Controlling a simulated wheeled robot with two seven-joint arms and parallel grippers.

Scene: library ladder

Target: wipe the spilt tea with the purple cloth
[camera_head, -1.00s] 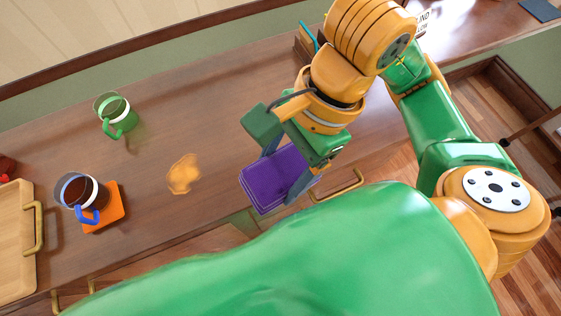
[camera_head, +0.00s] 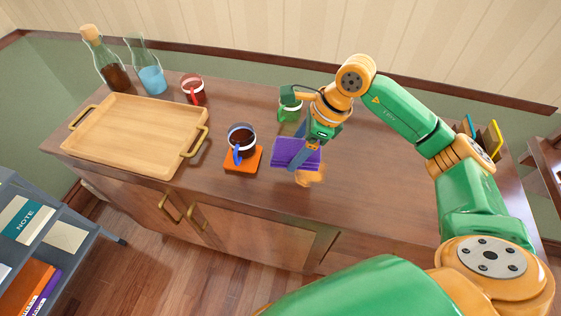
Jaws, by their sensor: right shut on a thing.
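The purple cloth (camera_head: 288,151) is a folded pad at the middle of the cabinet top, in the head view. My right gripper (camera_head: 304,156) points down and is shut on it. The spilt tea (camera_head: 311,176) is a small amber patch showing just in front of the cloth's right part. The cloth may cover some of it; I cannot tell whether the cloth touches the wood or hangs slightly above. My left gripper is not in view.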

